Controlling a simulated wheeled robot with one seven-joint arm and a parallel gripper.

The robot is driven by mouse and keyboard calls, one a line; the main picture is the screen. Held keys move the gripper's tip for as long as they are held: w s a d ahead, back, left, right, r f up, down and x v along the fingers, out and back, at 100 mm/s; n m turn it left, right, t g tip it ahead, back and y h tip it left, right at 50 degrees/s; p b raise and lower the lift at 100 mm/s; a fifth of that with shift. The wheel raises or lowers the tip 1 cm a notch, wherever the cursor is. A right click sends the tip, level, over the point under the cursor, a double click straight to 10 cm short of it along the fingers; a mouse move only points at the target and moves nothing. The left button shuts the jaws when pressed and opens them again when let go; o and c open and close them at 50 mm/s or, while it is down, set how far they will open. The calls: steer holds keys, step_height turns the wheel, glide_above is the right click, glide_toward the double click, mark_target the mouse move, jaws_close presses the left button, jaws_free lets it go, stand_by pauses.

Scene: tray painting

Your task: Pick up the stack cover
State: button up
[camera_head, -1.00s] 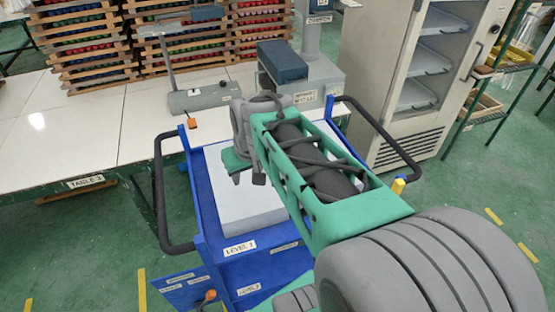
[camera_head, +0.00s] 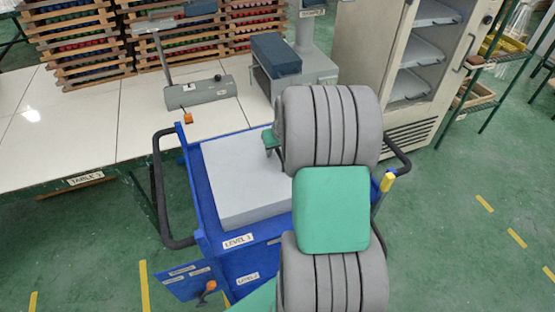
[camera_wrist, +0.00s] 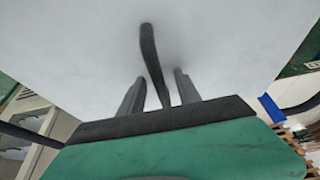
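The stack cover appears to be the pale grey block (camera_head: 245,180) on top of the blue cart. A broad pale grey surface (camera_wrist: 70,50), apparently the cover, fills most of the wrist view. My gripper (camera_wrist: 157,82) faces this surface, its two dark fingers apart. A thin dark curved strip (camera_wrist: 151,55) runs between the fingers; I cannot tell whether it belongs to the cover or to my gripper. Contact between fingers and cover cannot be made out.
The blue cart (camera_head: 205,215) has black side handles (camera_head: 157,190) and stands against the white table (camera_head: 80,130). A grey machine (camera_head: 300,70) and a scale (camera_head: 200,92) stand on the table. An open cabinet (camera_head: 405,60) is at the back right. Green floor at right is free.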

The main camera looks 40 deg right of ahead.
steer(key=shift+c, duration=0.4)
jaws_close()
steer(key=shift+r, duration=0.1)
stand_by(0.8)
